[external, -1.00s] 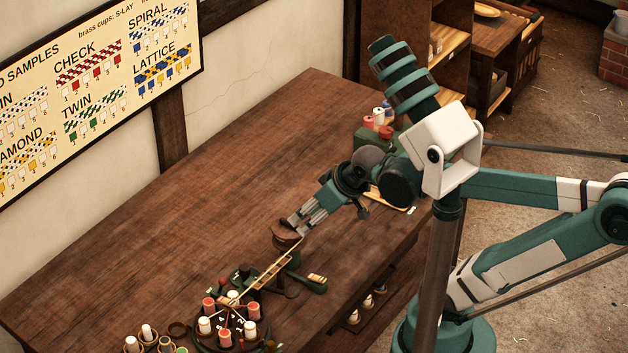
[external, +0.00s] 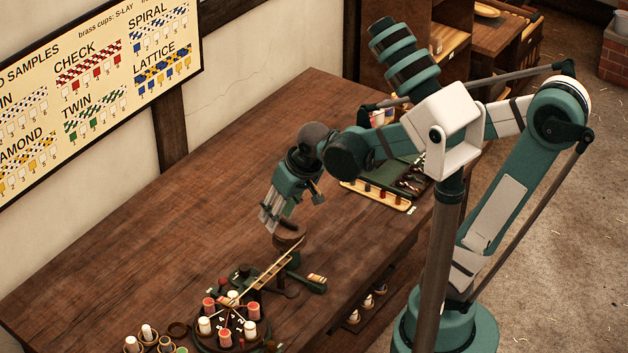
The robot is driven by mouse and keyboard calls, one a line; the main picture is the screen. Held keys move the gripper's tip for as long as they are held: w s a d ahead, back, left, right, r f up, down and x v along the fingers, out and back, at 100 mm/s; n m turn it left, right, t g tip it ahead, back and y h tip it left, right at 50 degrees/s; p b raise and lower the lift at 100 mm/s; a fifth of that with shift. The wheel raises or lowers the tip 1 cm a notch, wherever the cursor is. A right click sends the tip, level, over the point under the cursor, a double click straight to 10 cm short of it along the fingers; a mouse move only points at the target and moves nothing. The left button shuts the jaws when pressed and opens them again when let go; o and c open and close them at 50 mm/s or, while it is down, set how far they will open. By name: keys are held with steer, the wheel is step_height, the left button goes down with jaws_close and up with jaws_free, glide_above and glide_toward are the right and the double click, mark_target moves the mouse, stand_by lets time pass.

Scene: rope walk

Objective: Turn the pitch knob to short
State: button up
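My gripper (external: 269,220) points down and slightly left, just left of and above a round brown wooden drum (external: 290,229). No contact with the drum is visible. Its grey fingers look close together, but I cannot tell whether they are open or shut. The drum belongs to a dark green rope-making device with a slanted pale ladder-like bar (external: 268,271) and a green arm with a pale striped end (external: 316,278). I cannot make out which part is the pitch knob, nor read any setting or mark on it.
A round dark plate (external: 207,338) with red and white bobbins stands at the front of the table. Small cups with bobbins (external: 133,344) are to its left. The table's left and back (external: 290,120) are clear.

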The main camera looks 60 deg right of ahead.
steer(key=w+a+f+m+g+p, duration=0.1)
steer(key=w+a+f+p, duration=0.1)
steer(key=w, duration=0.1)
steer(key=m+g+p, duration=0.3)
steer(key=p, duration=0.1)
glide_above(245, 268)
steer(key=shift+w+f, duration=0.1)
steer(key=shift+f, duration=4.55)
steer(key=shift+f, duration=0.1)
steer(key=shift+f+b, duration=0.55)
steer(key=shift+f, duration=3.2)
steer(key=c, duration=0.9)
